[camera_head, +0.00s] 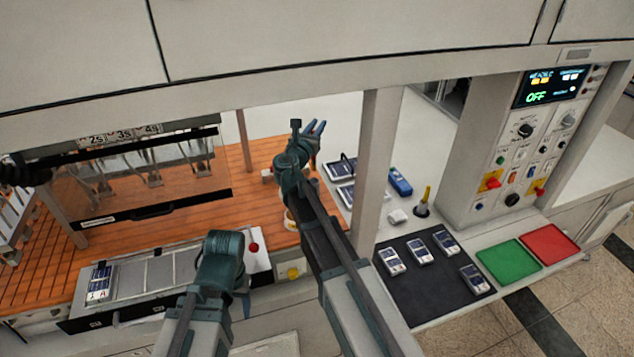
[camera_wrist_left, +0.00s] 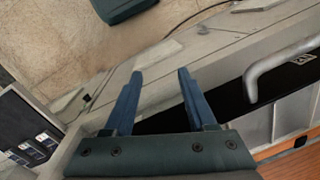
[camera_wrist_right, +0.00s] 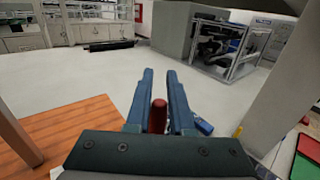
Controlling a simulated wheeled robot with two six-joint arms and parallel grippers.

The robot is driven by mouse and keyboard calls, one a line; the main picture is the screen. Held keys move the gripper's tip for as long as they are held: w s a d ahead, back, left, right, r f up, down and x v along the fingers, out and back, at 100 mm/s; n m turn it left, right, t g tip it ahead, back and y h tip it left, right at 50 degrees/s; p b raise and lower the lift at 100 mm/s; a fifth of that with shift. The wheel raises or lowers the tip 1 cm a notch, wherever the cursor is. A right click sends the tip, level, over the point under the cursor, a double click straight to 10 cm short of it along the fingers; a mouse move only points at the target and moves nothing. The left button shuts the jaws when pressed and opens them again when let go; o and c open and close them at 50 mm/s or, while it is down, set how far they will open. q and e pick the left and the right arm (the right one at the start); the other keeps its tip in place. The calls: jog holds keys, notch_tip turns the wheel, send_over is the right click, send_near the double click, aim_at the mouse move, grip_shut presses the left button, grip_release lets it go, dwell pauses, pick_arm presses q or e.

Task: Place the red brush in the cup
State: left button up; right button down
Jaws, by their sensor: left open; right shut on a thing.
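My right gripper (camera_head: 318,127) reaches over the back of the bench. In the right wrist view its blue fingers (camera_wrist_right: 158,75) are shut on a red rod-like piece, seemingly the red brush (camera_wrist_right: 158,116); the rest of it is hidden. My left gripper (camera_wrist_left: 158,76) is open and empty, pointing down over the front edge of the bench; its fingers are mostly hidden by the wrist in the head view. A small pale round item with an orange band (camera_head: 290,220), possibly the cup, stands on the wood, partly hidden behind my right arm.
A post (camera_head: 374,150) stands right of my right arm. A black mat (camera_head: 425,300) holds several small packs, beside green (camera_head: 508,262) and red (camera_head: 551,245) trays. A yellow-handled tool (camera_head: 426,196) stands in a dark holder. A hanging rack (camera_head: 150,180) is at left.

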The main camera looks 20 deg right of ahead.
notch_tip(320, 180, down, 6)
jog(key=b, duration=0.6)
jog(key=shift+f, duration=0.15)
jog(key=shift+s, duration=0.1)
notch_tip(320, 180, down, 4)
jog(key=b, duration=0.3)
jog(key=shift+r+b, duration=0.2)
jog(key=shift+b, duration=0.2)
jog(key=shift+f, duration=0.15)
jog(key=c, duration=1.2)
grip_release()
jog(key=shift+c, duration=0.2)
jog(key=o, duration=0.5)
jog(key=shift+c, duration=0.2)
